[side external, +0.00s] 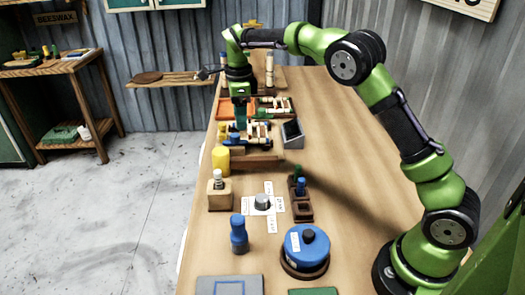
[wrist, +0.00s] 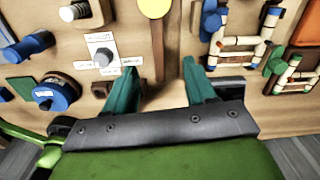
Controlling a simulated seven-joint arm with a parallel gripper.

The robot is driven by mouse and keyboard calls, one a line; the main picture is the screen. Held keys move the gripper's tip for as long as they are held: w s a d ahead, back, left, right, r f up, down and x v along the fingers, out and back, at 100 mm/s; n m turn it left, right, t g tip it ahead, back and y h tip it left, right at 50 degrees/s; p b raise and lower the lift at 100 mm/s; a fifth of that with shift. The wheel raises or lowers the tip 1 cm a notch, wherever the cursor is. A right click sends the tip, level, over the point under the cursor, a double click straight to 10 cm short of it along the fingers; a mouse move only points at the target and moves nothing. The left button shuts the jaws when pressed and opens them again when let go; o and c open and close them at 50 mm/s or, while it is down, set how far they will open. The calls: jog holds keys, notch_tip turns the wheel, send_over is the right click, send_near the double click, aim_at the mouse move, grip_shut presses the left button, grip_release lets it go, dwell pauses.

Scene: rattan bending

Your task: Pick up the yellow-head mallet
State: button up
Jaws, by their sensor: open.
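In the side view my gripper (side external: 240,118) points down, above and beyond the mallet. No contact is visible. The handle's far end is hard to make out.
Rattan frames with coloured joints (wrist: 237,42) lie right of the fingers. A grey bin (side external: 292,134) stands beside them. Toward my base are a wooden block with a white peg (side external: 219,190), a grey knob (side external: 262,202), a blue upright piece (side external: 239,234) and a blue disc (side external: 306,246).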

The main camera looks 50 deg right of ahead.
jog(key=m, duration=0.1)
send_near(240, 159)
jog(key=f, duration=0.6)
jog(key=shift+s+d+f, duration=0.15)
jog(key=shift+s+d, duration=0.05)
jog(key=shift+d, duration=0.05)
jog(key=shift+w+a+f, duration=0.1)
jog(key=shift+f, duration=1.3)
jog(key=shift+w+a+f, duration=0.1)
jog(key=shift+w+f, duration=0.05)
jog(key=shift+f, duration=1.3)
jog(key=shift+r, duration=0.1)
grip_shut()
